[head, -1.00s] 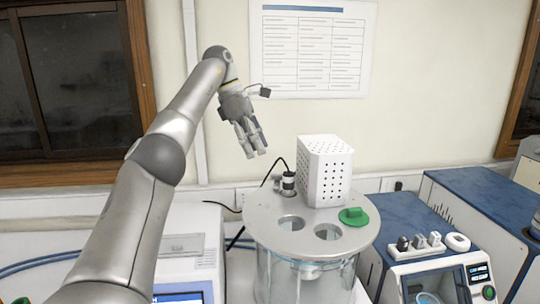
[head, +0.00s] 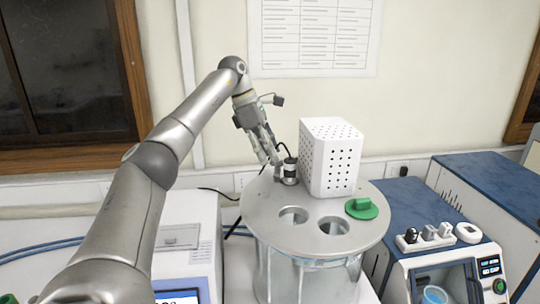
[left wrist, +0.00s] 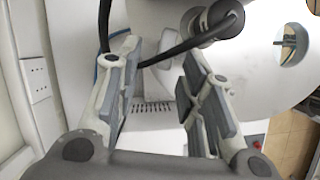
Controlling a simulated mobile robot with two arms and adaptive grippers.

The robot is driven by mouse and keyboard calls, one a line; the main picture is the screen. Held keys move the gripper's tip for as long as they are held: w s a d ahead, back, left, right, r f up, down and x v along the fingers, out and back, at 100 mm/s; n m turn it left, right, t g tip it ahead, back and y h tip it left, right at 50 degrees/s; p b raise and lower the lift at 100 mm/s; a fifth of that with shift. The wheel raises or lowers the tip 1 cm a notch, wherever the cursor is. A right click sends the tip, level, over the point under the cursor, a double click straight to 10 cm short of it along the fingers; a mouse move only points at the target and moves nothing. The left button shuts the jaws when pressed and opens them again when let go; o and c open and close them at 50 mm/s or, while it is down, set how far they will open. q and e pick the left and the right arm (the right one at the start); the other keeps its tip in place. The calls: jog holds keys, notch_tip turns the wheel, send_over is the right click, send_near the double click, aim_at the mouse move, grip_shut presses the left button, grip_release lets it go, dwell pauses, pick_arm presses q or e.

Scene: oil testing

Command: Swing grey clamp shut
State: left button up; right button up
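My left gripper (head: 268,150) points down at the back left of a round metal lid (head: 262,218), close beside a black and silver cylinder (head: 290,171). In the left wrist view, its two fingers (left wrist: 160,85) are apart. A black cable (left wrist: 172,52) crosses between them, and the cylinder (left wrist: 215,22) is beyond the right finger. The grey clamp cannot be clearly told apart here; the area by the cylinder is partly covered by my fingers. My right gripper is not in view.
A white perforated box (head: 331,158) stands on the lid right of the cylinder. A white device (head: 185,238) stands left, a blue-topped instrument (head: 408,215) right. The wall is close behind.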

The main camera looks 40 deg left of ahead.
pick_arm(q)
jog(key=shift+d+f, duration=0.45)
jog(key=shift+f, duration=0.1)
jog(key=shift+w+a+f, duration=0.1)
grip_shut()
jog(key=n, duration=0.3)
jog(key=n+t+y, duration=0.1)
jog(key=shift+s+d, duration=0.35)
jog(key=shift+d+n+t+y, duration=0.2)
jog(key=shift+n+y, duration=0.2)
jog(key=shift+n, duration=0.6)
jog(key=shift+d+n+t+y, duration=0.15)
jog(key=shift+n+y, duration=0.25)
jog(key=shift+n, duration=0.6)
